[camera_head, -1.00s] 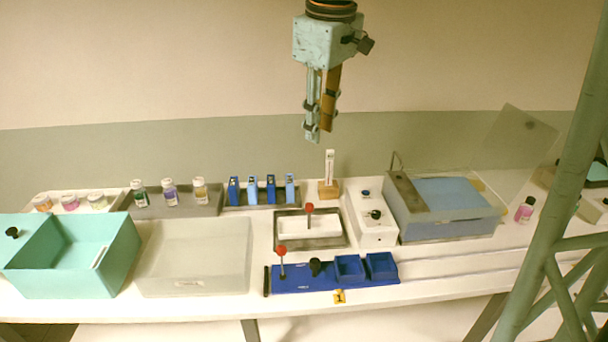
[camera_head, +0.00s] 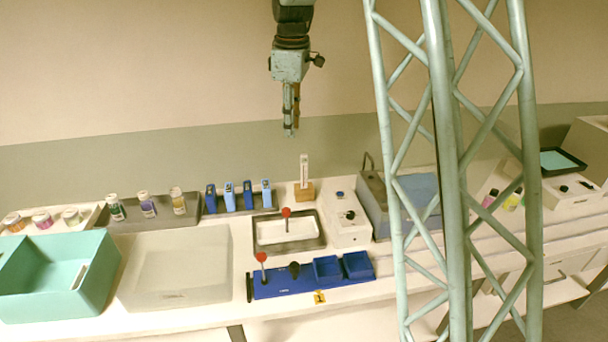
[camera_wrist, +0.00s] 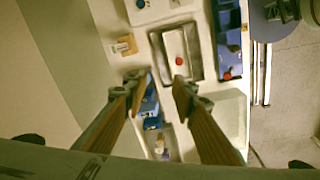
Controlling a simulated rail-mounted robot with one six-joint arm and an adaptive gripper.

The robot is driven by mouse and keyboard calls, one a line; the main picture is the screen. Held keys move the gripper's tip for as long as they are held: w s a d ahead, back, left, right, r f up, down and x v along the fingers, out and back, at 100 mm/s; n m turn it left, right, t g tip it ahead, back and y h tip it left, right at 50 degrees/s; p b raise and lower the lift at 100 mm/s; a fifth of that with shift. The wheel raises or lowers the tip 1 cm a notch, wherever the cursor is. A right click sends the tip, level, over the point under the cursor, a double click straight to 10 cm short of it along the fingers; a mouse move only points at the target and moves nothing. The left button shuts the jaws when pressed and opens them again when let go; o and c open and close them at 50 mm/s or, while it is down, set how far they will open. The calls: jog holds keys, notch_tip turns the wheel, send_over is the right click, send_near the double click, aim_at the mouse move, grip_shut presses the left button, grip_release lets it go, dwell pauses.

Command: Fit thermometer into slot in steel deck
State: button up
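A white thermometer (camera_head: 304,168) stands upright in a small wooden block (camera_head: 304,191) at the back of the bench. The block also shows in the wrist view (camera_wrist: 124,45). My gripper (camera_head: 290,134) hangs pointing down, above and slightly left of the thermometer in the head view, apart from it. In the wrist view its two fingers (camera_wrist: 160,82) are spread with nothing held between them. A grey metal deck (camera_head: 374,188) is on the bath unit right of the thermometer; my column hides part of that unit, and I cannot make out a slot.
A white control box (camera_head: 346,220) stands between the block and bath. A metal tray (camera_head: 288,243) with a red-knobbed handle lies in front. Air around my gripper is clear.

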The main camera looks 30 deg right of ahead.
jog(key=w+d+f+n+p, duration=0.2)
jog(key=w+d+f+p, duration=0.1)
jog(key=w+d+f, duration=0.4)
jog(key=n+g+p, duration=0.1)
jog(key=n+p, duration=0.1)
jog(key=p, duration=0.1)
send_over(304, 162)
jog(key=f, duration=0.9)
jog(key=shift+w+d, duration=0.15)
jog(key=shift+w, duration=0.1)
jog(key=shift+f, duration=0.15)
jog(key=shift+f, duration=4.2)
jog(key=shift+f, duration=0.1)
jog(key=shift+w+f, duration=0.1)
jog(key=shift+f, duration=2.4)
jog(key=shift+c, duration=0.7)
